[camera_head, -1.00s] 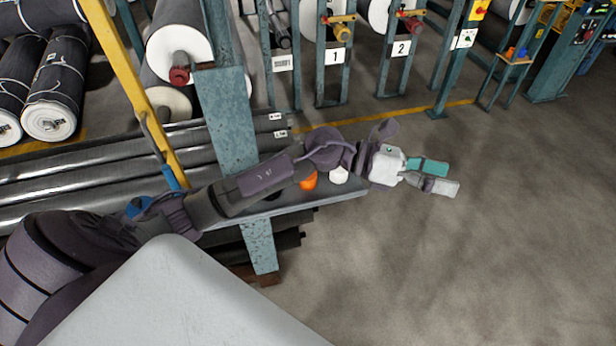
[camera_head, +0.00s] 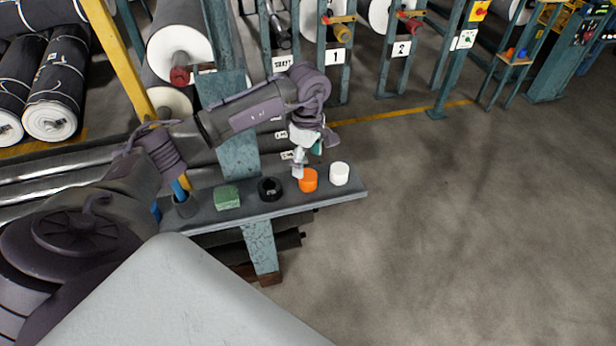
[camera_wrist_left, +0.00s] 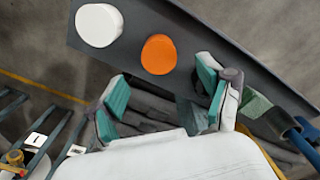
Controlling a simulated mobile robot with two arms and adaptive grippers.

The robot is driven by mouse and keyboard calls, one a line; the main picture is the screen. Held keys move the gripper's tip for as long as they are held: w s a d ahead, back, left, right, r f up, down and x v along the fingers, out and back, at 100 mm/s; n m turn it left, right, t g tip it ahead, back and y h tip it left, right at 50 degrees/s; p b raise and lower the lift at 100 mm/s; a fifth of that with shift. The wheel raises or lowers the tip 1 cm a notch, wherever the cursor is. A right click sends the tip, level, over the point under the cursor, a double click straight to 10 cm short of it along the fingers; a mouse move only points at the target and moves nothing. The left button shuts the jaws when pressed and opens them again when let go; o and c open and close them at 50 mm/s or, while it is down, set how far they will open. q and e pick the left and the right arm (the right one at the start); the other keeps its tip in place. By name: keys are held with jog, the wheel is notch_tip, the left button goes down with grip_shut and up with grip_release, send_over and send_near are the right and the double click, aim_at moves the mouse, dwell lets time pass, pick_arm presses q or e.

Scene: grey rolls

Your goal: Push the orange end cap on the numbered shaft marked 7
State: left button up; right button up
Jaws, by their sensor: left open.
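The orange end cap (camera_head: 308,180) stands on a narrow grey shelf (camera_head: 350,193), between a white cap (camera_head: 339,174) and a black ring (camera_head: 270,188). My left gripper (camera_head: 307,160) is open and empty, pointing down just above and behind the orange cap. In the left wrist view the orange cap (camera_wrist_left: 158,55) lies beyond the gap between the teal-padded fingers (camera_wrist_left: 160,95), apart from both. Dark shafts with small white tags (camera_head: 287,155) lie behind the shelf, partly hidden by my arm. I cannot read a 7 on any tag. My right gripper is not in view.
A green block (camera_head: 228,198) and a holder (camera_head: 186,205) with a blue-handled tool stand on the shelf's left part. A teal post (camera_head: 238,155) rises behind the shelf. Racks marked 1 and 2 (camera_head: 401,49) stand farther back. Floor to the right is clear.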

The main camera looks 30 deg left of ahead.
aim_at(308, 175)
pick_arm(q)
jog(key=shift+f, duration=0.7)
notch_tip(308, 175, down, 4)
jog(key=shift+d+f+p, duration=0.1)
jog(key=shift+f+p, duration=0.05)
jog(key=shift+p, duration=0.7)
jog(key=shift+f, duration=0.5)
jog(key=c, duration=1.1)
